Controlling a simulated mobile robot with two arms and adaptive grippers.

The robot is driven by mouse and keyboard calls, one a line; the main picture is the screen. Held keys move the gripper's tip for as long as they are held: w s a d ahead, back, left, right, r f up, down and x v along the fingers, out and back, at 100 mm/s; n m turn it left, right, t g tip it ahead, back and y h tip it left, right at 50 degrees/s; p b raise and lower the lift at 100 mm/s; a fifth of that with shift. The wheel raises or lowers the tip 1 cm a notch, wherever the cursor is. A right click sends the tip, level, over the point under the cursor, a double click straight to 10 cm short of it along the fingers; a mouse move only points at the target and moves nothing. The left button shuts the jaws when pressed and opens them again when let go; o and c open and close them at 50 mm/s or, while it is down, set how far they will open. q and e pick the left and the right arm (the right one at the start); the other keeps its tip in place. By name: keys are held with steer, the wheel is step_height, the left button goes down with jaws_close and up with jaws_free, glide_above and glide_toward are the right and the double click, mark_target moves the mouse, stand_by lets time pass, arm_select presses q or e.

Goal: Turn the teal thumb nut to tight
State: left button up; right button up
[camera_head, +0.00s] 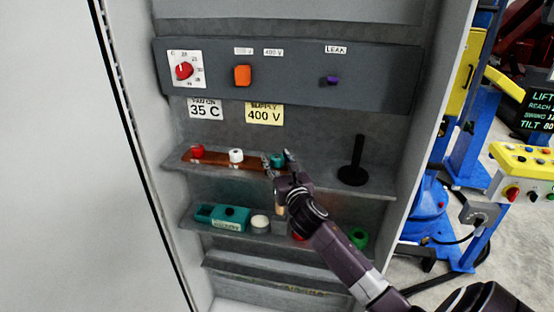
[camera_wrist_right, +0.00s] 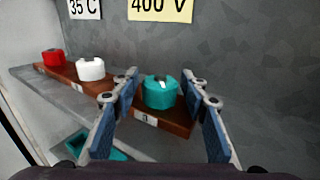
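The teal thumb nut (camera_head: 277,160) sits at the right end of a brown wooden strip (camera_head: 216,159) on the upper shelf. In the right wrist view the teal nut (camera_wrist_right: 160,92) stands over a label reading 3, between and beyond my fingers. My right gripper (camera_head: 275,160) is open around the line to the nut; its fingers (camera_wrist_right: 162,97) show a gap on both sides, and contact is not visible. A white nut (camera_wrist_right: 91,69) and a red nut (camera_wrist_right: 53,57) stand further left on the strip. My left gripper is not in view.
A black post on a round base (camera_head: 353,174) stands right of the strip. The lower shelf holds a teal box (camera_head: 222,217), a white round piece (camera_head: 260,222) and a green ring (camera_head: 358,237). A panel with a red dial (camera_head: 184,71) is above.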

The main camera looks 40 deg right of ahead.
steer(key=c, duration=0.9)
steer(key=shift+o, duration=0.2)
